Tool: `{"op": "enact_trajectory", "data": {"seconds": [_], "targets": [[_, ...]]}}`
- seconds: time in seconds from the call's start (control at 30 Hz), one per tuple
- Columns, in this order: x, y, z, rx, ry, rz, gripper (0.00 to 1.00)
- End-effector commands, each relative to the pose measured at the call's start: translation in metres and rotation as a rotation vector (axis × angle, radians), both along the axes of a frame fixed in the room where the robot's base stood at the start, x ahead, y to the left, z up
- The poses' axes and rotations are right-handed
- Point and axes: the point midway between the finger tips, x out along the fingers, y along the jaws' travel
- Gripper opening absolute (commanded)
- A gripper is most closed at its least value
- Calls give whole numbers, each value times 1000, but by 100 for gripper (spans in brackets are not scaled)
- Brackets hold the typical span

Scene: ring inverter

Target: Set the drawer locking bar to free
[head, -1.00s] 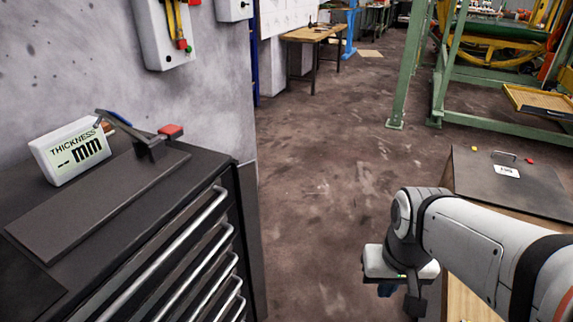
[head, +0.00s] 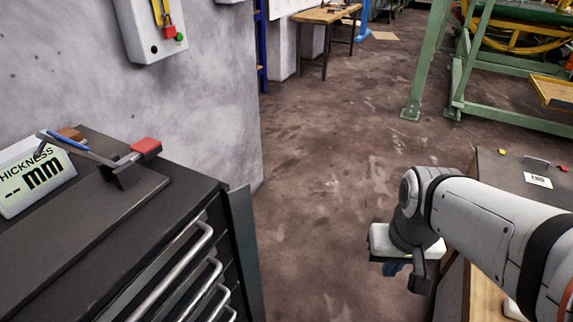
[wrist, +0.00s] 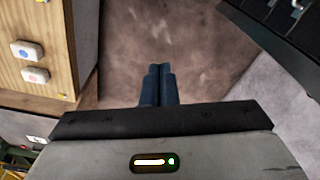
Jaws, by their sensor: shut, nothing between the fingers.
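The dark drawer cabinet (head: 197,188) stands at the left in the head view, with several bright bar handles (head: 183,270) on its front. A dark upright strip (head: 246,255) runs down the right edge of that front; it looks like the locking bar, but I cannot read its setting. My gripper (head: 390,269) hangs over the floor, well to the right of the cabinet and apart from it. In the wrist view my gripper's blue-grey fingers (wrist: 159,70) are together and empty. A corner of the dark cabinet (wrist: 270,32) shows there at upper right.
A bench (head: 520,190) stands close at my arm's right. The wrist view shows a wooden box (wrist: 45,50) with buttons. Floor between is clear.

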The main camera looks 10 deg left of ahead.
Motion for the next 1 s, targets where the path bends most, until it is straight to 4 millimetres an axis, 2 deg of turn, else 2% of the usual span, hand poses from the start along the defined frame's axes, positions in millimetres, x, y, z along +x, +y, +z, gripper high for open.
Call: {"op": "enact_trajectory", "data": {"seconds": [0.23,0.37,0.47,0.67,0.87,1.0], "targets": [[0,2,-4,9,15,5,0],[1,7,-21,77,100,45,0],[3,26,-45,187,214,86,0],[15,82,-88,526,427,180,0],[48,133,-125,915,495,226,0],[82,160,-153,1184,443,213,0]]}}
